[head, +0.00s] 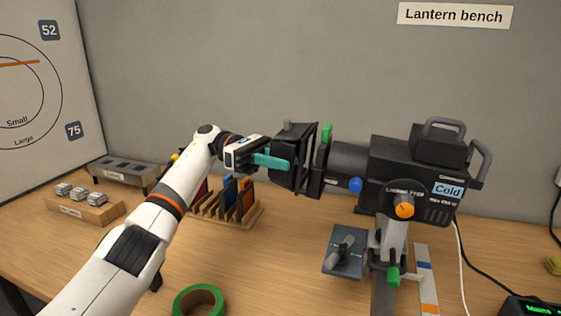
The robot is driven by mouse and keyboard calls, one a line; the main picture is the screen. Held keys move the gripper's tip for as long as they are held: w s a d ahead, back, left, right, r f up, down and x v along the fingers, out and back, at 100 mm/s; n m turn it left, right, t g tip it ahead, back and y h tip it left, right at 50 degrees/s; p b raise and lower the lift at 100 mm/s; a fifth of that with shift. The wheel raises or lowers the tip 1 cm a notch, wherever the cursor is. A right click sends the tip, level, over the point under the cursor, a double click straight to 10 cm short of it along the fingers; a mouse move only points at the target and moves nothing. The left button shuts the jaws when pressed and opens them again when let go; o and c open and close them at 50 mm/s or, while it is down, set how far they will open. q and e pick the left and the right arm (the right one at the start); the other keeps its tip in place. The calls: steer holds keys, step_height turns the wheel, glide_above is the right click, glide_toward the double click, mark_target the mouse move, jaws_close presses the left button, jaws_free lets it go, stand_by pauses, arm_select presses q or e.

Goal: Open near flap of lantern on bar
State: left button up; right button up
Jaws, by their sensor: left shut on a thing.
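The black lantern (400,165) stands on its mount at the right, with a "Cold" label on its side. Its lens tube points left to a black set of flaps (297,150). A teal tab (275,162) sticks out at the near left side of the flaps, and a green tab (327,130) stands at their top right. My left gripper (255,154) reaches in from the left and is shut on the teal tab. The fingertips are partly hidden at the contact. How far the near flap stands open is hard to tell. My right gripper is out of view.
A wooden rack (258,217) with coloured filters stands behind my left arm. A green tape roll (200,300) lies at the front. A dark plate with a grey piece (343,252) lies below the lantern. An orange knob (404,207) and blue knob (355,184) stick out nearby.

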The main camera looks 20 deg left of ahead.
arm_select(q)
steer(key=shift+f+g, duration=0.25)
steer(key=shift+g, duration=0.05)
steer(key=o, duration=0.8)
steer(key=shift+s, duration=0.1)
steer(key=shift+o, duration=0.3)
steer(key=shift+s+r, duration=0.1)
steer(key=shift+r, duration=0.05)
